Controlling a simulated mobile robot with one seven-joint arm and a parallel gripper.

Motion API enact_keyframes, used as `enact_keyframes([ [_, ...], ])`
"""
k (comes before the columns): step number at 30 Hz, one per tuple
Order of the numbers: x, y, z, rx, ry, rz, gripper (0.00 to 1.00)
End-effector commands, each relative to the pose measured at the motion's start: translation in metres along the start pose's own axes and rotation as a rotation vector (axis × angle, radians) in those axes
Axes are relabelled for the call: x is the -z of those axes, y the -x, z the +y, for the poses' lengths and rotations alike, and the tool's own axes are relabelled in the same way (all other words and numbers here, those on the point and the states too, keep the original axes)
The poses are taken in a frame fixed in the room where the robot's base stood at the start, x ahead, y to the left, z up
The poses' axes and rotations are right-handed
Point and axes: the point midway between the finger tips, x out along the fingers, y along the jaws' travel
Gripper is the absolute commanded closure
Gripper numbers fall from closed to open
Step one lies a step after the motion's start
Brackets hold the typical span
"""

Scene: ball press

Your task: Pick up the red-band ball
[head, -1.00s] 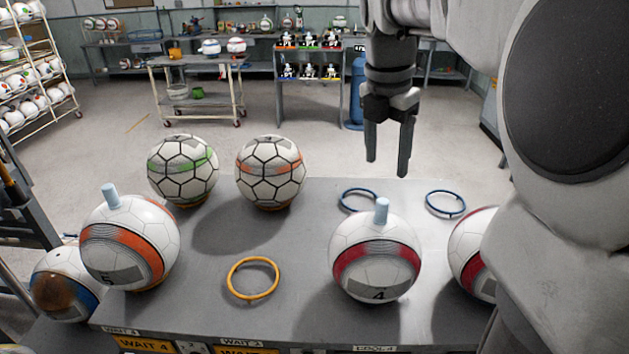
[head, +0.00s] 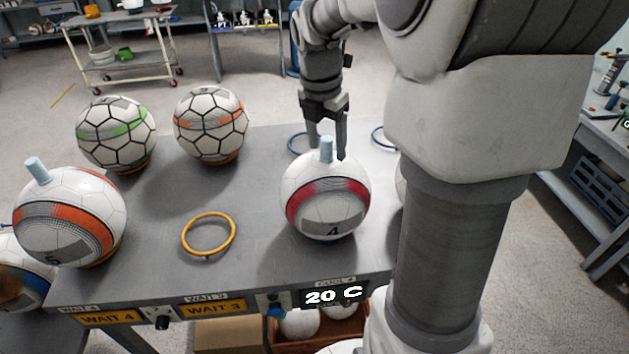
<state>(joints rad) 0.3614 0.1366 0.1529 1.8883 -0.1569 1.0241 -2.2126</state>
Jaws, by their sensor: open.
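The red-band ball (head: 325,211) is white with a red band, a grey patch marked 4 and a pale blue peg (head: 326,149) standing on top. It sits at the right part of the grey table. My gripper (head: 327,142) points down, open, with its fingers at the height of the peg, one to each side of it in the picture. Whether the fingers surround the peg or stand behind it I cannot tell. A second ball at the right is almost wholly hidden behind my arm; only a sliver of it shows.
An orange-band ball with a peg (head: 70,214), a green-band ball (head: 117,134) and another orange-band ball (head: 211,125) stand to the left. An empty yellow ring (head: 209,235) lies mid-table (head: 265,262). Blue rings lie behind, near the far edge. A 20 C display (head: 333,296) is on the front.

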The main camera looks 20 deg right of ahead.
Motion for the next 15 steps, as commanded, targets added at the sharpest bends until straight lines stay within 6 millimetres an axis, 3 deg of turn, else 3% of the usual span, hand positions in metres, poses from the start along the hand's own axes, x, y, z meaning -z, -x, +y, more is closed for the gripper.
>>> enact_keyframes([
  [5,-0.0001,0.0,-0.0001,0.0,-0.001,0.0,0.33],
  [15,0.0,0.0002,-0.0001,0.0,-0.001,0.0,0.95],
])
